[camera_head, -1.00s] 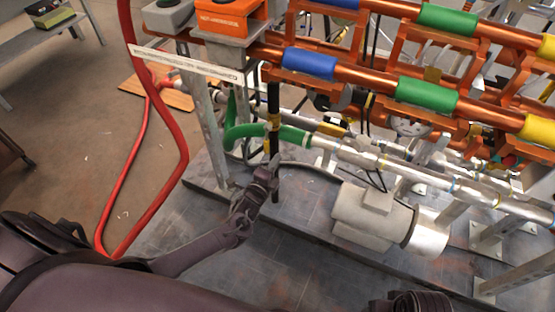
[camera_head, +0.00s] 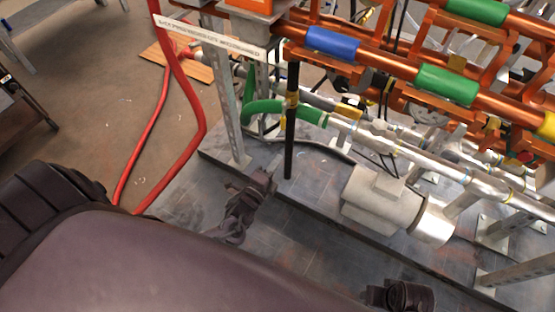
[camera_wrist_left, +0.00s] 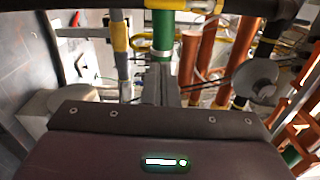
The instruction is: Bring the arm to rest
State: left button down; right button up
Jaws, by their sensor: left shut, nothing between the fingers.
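My left gripper (camera_head: 262,181) is at the middle of the head view, over the grey tiled platform and just left of the lower end of a black upright pipe (camera_head: 290,135). It is shut with nothing in it, and a gap shows between it and the pipe. My left arm fills the lower left of the head view. In the left wrist view my left gripper (camera_wrist_left: 165,88) points away toward the pipes. A dark part of my right arm shows at the bottom right of the head view; its fingers cannot be made out.
Copper pipes with blue (camera_head: 332,42) and green (camera_head: 447,84) sleeves run across the upper right. A grey motor-like cylinder (camera_head: 383,200) stands on the platform (camera_head: 300,225) right of the gripper. A red hose (camera_head: 190,90) hangs at left. The floor at far left is partly clear.

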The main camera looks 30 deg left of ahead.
pick_arm(q)
jog(key=shift+f, duration=0.1)
dwell(0.3)
jog(key=s+d+f+n+g+y, duration=0.1)
jog(key=s+d+f+n+g, duration=0.45)
jog(key=f+n+g, duration=0.35)
jog(key=s+d+r+n+g, duration=0.1)
jog(key=s+r+n+g, duration=0.1)
jog(key=s+n+g, duration=0.35)
jog(key=s+d+r+n+g, duration=0.1)
jog(key=s+r+n+g, duration=0.1)
jog(key=s, duration=0.7)
jog(key=s+a+f+p, duration=0.3)
jog(key=s+f+p, duration=0.2)
jog(key=s+p, duration=0.3)
jog(key=s+a+f+p, duration=0.3)
jog(key=s+f+p, duration=0.3)
jog(key=s+p, duration=0.3)
jog(key=shift+s+a+f, duration=0.15)
jog(key=shift+s+a, duration=0.05)
jog(key=shift+s, duration=0.4)
pick_arm(e)
jog(key=s+d+f, duration=0.3)
jog(key=s+f, duration=0.2)
jog(key=s, duration=0.4)
jog(key=s+d+f, duration=0.3)
jog(key=s+f, duration=0.2)
jog(key=s, duration=0.4)
jog(key=shift+f+m+h, duration=0.3)
jog(key=shift+f, duration=0.05)
